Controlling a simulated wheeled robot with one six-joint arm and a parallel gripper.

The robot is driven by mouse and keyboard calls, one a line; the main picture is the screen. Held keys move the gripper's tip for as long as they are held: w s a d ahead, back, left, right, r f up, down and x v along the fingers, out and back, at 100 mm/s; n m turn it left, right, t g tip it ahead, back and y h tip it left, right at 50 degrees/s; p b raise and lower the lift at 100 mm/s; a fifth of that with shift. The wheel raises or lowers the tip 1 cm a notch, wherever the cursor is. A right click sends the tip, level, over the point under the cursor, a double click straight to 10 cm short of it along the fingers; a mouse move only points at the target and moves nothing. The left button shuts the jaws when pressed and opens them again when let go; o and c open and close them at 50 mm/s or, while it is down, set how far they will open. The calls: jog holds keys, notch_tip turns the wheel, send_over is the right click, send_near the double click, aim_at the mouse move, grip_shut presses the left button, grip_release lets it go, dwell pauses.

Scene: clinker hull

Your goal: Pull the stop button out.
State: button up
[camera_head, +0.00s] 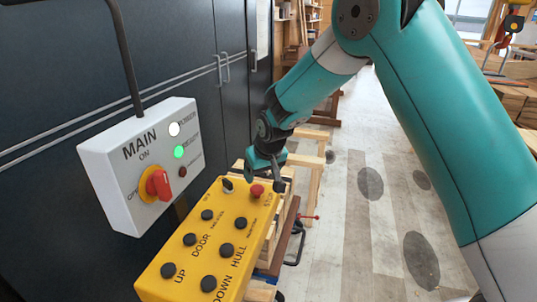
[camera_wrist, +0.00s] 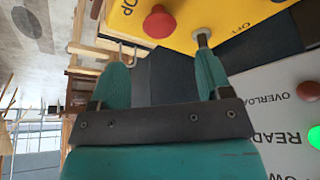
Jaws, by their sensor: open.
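The stop button is a red mushroom head (camera_head: 257,191) at the far right corner of the yellow control box (camera_head: 192,235), beside the printed word STOP. In the wrist view the red button (camera_wrist: 159,23) shows at the top, between the lines of the two fingers and beyond their tips. My gripper (camera_head: 267,175) is close above that end of the box. In the wrist view my gripper (camera_wrist: 162,60) is open, with a clear gap between the fingers and nothing in it. The fingers look apart from the button.
A selector knob (camera_head: 228,185) stands beside the button; its lever (camera_wrist: 202,38) is near one fingertip. Several black buttons, such as UP (camera_head: 168,270), cover the box. A grey MAIN box (camera_head: 138,168) with a red switch (camera_head: 158,185) and lit green lamp (camera_head: 178,152) stands left.

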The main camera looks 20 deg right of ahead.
jog(key=b+v, duration=0.2)
jog(key=v, duration=0.9)
jog(key=s+a+n+g+y+b, duration=0.1)
jog(key=s+a+n+g, duration=0.1)
jog(key=s, duration=1.4)
jog(key=s+a+n+g+y+b, duration=0.1)
jog(key=s+a+n+g+y, duration=0.1)
jog(key=s, duration=1.3)
jog(key=shift+s+a+n+g, duration=0.3)
jog(key=shift+s+a+n, duration=0.05)
jog(key=shift+a+n, duration=0.25)
jog(key=shift+r, duration=0.1)
